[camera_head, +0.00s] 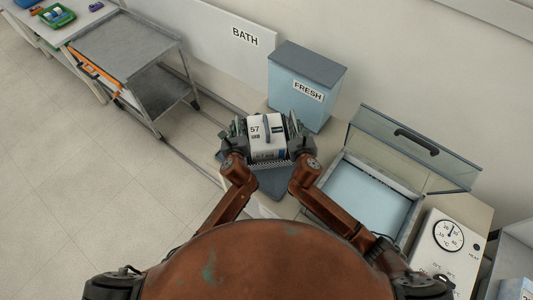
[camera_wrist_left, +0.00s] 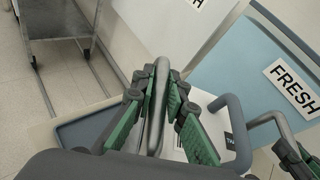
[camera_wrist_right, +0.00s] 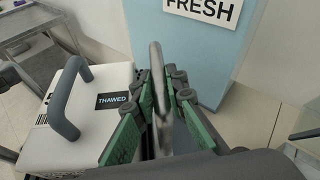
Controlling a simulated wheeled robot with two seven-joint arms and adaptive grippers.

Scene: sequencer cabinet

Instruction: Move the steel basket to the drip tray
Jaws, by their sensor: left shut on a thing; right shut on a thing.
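The steel basket (camera_head: 271,165) is between my two grippers in the head view, mostly hidden by the white box it carries. The box (camera_head: 262,147) is marked 57 and has a grey handle; its THAWED label shows in the right wrist view (camera_wrist_right: 118,100). My left gripper (camera_head: 238,128) is shut on the basket's left steel handle (camera_wrist_left: 157,105). My right gripper (camera_head: 295,128) is shut on the right handle (camera_wrist_right: 158,95). The dark blue-grey drip tray (camera_head: 277,187) lies beneath the basket. I cannot tell whether the basket touches it.
The blue FRESH container (camera_head: 305,88) stands just behind the basket. To the right is a bath (camera_head: 365,200) with its glass lid (camera_head: 413,150) raised, then a dial panel (camera_head: 448,242). A grey cart (camera_head: 125,55) stands at the left. The floor at left is clear.

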